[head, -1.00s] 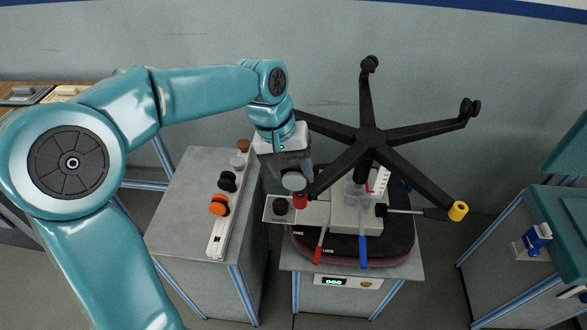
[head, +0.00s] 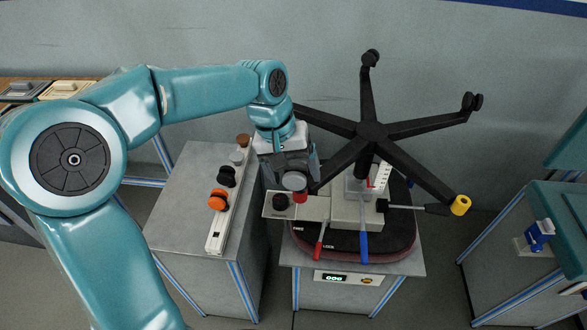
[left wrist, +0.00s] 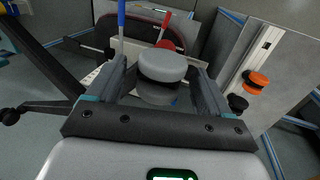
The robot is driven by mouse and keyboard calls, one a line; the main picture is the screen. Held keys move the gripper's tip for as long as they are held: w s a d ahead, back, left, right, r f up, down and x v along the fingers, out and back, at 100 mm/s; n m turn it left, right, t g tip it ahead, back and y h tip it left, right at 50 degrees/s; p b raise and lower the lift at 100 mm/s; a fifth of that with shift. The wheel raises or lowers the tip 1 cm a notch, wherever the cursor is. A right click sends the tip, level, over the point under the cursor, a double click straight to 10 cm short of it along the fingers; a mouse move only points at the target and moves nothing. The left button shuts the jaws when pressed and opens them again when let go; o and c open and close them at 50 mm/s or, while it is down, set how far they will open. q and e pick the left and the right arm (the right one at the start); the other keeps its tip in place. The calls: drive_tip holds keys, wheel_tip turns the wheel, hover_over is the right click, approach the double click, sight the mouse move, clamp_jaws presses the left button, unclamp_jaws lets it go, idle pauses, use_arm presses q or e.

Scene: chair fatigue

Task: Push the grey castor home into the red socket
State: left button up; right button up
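The grey castor (head: 294,181) sits at the red socket (head: 301,196) on the near left side of the fixture under the chair base (head: 372,134). In the left wrist view the castor (left wrist: 163,66) stands between the two fingers, with part of the red socket (left wrist: 166,44) behind it. My left gripper (head: 297,172) is around the castor. Its fingers look spread, with narrow gaps beside the castor. How deep the castor's stem sits is hidden. My right gripper is not in view.
A rail (head: 217,228) on the left stand carries an orange castor (head: 217,199), a black one (head: 226,176) and others. A dark castor (head: 281,201) sits beside the red socket. Red (head: 319,240) and blue (head: 364,244) levers stand in front. The chair base's arms reach over the fixture.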

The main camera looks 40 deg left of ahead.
use_arm(q)
drive_tip(key=p+v, duration=0.1)
drive_tip(key=v, duration=1.5)
drive_tip(key=shift+r, duration=0.2)
